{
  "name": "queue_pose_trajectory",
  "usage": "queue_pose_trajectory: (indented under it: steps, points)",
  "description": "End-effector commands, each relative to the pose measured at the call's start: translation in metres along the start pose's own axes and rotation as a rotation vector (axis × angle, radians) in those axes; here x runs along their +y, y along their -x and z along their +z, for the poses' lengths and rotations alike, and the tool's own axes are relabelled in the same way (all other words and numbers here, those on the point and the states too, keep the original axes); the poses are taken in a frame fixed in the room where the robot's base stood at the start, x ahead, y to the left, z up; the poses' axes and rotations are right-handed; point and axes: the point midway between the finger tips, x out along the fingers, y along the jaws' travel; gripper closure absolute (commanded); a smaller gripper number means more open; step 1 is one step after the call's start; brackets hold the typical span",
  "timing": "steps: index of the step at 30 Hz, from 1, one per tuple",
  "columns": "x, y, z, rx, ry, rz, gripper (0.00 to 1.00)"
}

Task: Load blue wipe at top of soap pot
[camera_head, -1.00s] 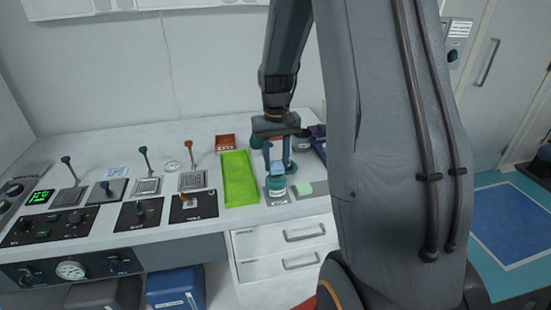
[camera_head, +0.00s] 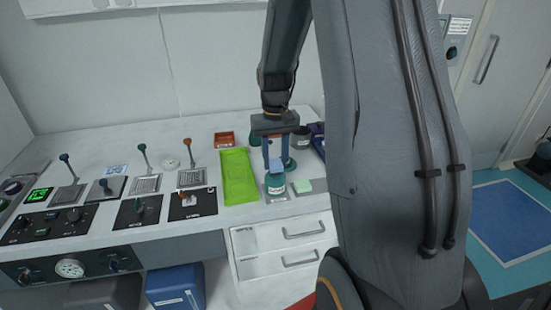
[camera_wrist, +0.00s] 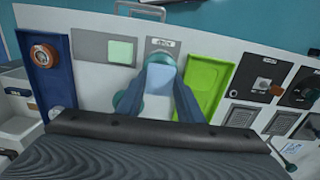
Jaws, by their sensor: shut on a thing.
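The pale blue wipe (camera_head: 277,164) is between the fingertips of my gripper (camera_head: 276,163), which is shut on it. It also shows between the fingers in the wrist view (camera_wrist: 160,79). The teal soap pot (camera_head: 276,185) stands on a grey labelled plate, directly below the wipe in the head view. In the wrist view the soap pot (camera_wrist: 162,58) is partly hidden behind the wipe. I cannot tell whether the wipe touches the top of the pot.
A lime green tray (camera_head: 240,178) lies just left of the pot. A pale green block (camera_head: 303,187) on a plate is to its right. A dark cup (camera_head: 300,138) and an orange-red box (camera_head: 224,139) stand farther back. Lever panels fill the bench's left.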

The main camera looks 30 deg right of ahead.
Motion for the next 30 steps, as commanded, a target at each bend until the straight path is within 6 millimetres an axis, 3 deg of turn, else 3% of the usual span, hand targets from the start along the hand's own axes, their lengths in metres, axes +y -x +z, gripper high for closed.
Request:
queue_pose_trajectory:
  steps: [30]
  points:
    - [0.000,-0.011,0.000,0.000,0.000,0.000,0.85]
